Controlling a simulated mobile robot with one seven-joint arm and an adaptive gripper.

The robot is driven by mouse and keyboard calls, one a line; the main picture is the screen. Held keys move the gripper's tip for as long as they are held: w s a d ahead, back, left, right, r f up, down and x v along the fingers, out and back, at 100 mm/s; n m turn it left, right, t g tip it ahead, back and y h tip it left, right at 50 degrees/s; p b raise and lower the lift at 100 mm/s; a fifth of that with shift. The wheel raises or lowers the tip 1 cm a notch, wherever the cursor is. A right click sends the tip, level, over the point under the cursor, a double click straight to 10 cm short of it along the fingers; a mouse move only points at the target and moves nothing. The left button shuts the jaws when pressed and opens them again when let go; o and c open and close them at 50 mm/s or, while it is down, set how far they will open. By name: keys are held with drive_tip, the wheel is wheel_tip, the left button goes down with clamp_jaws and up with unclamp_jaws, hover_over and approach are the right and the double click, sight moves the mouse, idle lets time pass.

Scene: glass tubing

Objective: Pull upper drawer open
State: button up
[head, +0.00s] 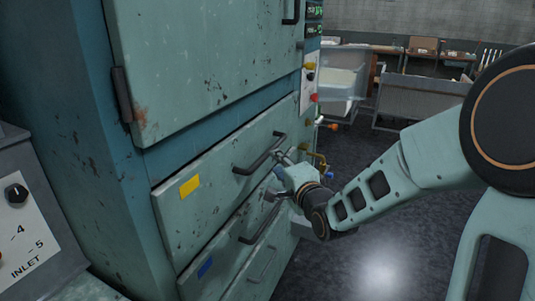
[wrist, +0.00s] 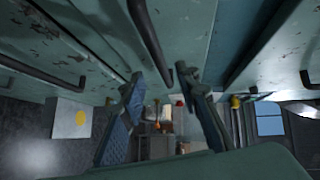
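The upper drawer (head: 215,185) is a worn teal front with a yellow label, and it looks flush with the cabinet. Its dark bar handle (head: 258,158) sits at the right part of the front. My gripper (head: 285,160) is at the right end of this handle. In the wrist view my gripper (wrist: 160,82) has its two fingers spread apart, with the end of the dark handle bar (wrist: 150,40) showing between the fingertips. I cannot tell whether either finger touches the bar.
Below is a drawer with a blue label (head: 205,267) and its own handle (head: 260,222), close under my gripper. A large door (head: 205,60) is above. A control panel with a knob (head: 17,193) stands at left. Dark floor (head: 400,240) is open at right.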

sight(268, 151)
drive_tip(key=x, duration=0.8)
drive_tip(key=shift+w+f, duration=0.1)
drive_tip(key=shift+w, duration=0.25)
clamp_jaws()
